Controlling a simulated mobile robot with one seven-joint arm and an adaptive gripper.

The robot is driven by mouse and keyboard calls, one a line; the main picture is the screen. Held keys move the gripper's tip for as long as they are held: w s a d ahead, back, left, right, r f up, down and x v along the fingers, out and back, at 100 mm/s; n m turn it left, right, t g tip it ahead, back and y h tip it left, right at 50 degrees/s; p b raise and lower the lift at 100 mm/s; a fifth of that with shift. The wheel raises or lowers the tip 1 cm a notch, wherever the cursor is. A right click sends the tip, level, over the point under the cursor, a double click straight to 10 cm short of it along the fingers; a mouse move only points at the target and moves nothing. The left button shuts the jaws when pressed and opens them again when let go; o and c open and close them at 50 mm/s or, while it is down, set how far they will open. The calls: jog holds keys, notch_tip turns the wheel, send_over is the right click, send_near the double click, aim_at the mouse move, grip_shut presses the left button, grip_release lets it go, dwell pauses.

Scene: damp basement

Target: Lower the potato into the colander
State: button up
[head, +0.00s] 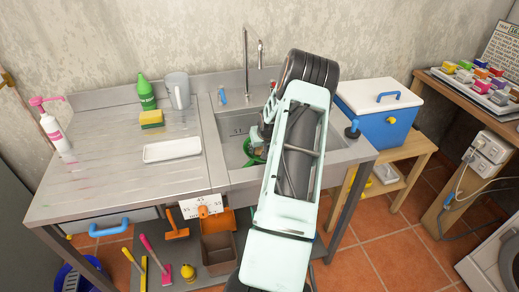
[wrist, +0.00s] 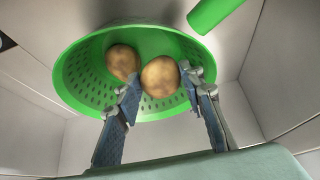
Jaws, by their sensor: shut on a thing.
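The green colander (wrist: 88,75) with rows of holes is in the sink basin; in the head view only a bit of its green rim (head: 248,147) shows beside my arm. In the wrist view one potato (wrist: 123,61) is at the left in the colander. A second potato (wrist: 160,76) is between the fingertips of my gripper (wrist: 168,88), which is shut on it over the colander's bowl. I cannot tell whether this potato touches the bowl or the other potato. In the head view my arm hides most of the basin and the held potato.
The steel sink (head: 228,127) has walls close around the colander and a tall faucet (head: 247,62) behind. A green bar (wrist: 210,12) juts in above the colander. A white tray (head: 172,150), yellow sponge (head: 151,118) and grey jug (head: 178,90) stand on the drainboard. A blue cooler (head: 377,125) is right.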

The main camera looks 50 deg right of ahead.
jog(key=shift+f+b, duration=0.6)
jog(key=shift+f, duration=0.15)
dwell(0.4)
jog(key=o, duration=1.3)
jog(key=shift+c, duration=0.2)
jog(key=v, duration=1.2)
